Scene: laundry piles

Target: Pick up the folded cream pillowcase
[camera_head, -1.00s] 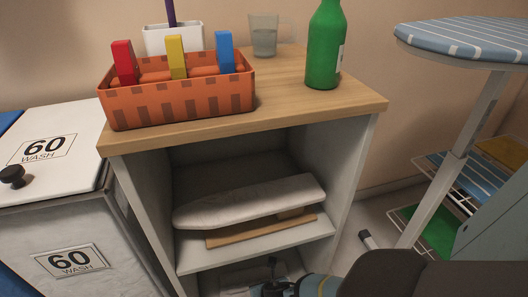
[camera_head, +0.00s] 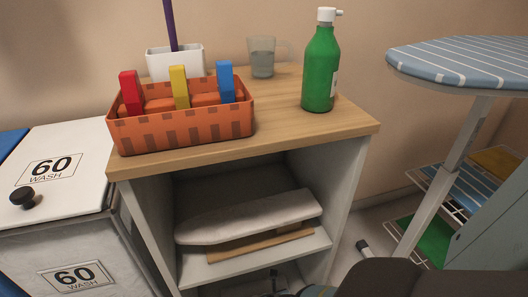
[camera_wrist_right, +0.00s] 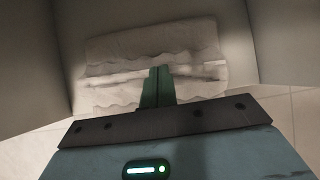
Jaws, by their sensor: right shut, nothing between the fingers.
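In the right wrist view, a pale, creased folded cloth (camera_wrist_right: 145,42) that looks like the cream pillowcase lies between the grey walls of a compartment. It shows in layers, with a lighter band across its middle. My right gripper (camera_wrist_right: 158,72) is shut and empty, its green fingers in front of the cloth's middle and covering part of it. I cannot tell whether they touch it. In the head view, the cabinet's bottom compartment is mostly cut off by the lower edge, and the cloth cannot be made out there. My left gripper is not in view.
The cabinet's wooden top (camera_head: 285,125) bears an orange basket (camera_head: 185,130) of pegs, a green pump bottle (camera_head: 321,65) and a glass mug (camera_head: 262,58). A padded sleeve board (camera_head: 250,215) lies on the middle shelf. Wash bins (camera_head: 75,200) stand left, an ironing board (camera_head: 460,62) right.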

